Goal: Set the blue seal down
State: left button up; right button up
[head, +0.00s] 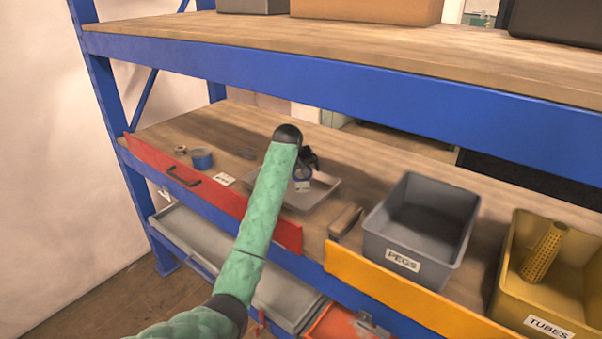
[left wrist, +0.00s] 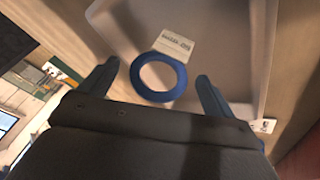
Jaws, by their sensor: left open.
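The blue seal is a flat blue ring (left wrist: 137,77) in the left wrist view, lying over the shallow grey tray (left wrist: 215,25) beside a small printed label (left wrist: 175,44). In the head view the seal (head: 302,174) is small and partly hidden by my left gripper (head: 309,163). The tray (head: 325,193) sits on the middle shelf. In the left wrist view my left gripper (left wrist: 157,69) is open, with one finger on each side of the ring and visible gaps between. I cannot tell whether the ring rests fully on the tray floor. My right gripper is out of view.
A grey PEGS bin (head: 420,220) and a yellow TUBES bin (head: 515,260) stand to the right. A blue roll (head: 201,158) is at the left. A red front rail (head: 150,165) and the upper shelf (head: 300,65) bound the space.

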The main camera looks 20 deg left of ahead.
pick_arm(q)
jog(key=b+v, duration=0.6)
jog(key=v, duration=0.5)
jog(key=shift+s+r, duration=0.2)
jog(key=shift+r, duration=0.1)
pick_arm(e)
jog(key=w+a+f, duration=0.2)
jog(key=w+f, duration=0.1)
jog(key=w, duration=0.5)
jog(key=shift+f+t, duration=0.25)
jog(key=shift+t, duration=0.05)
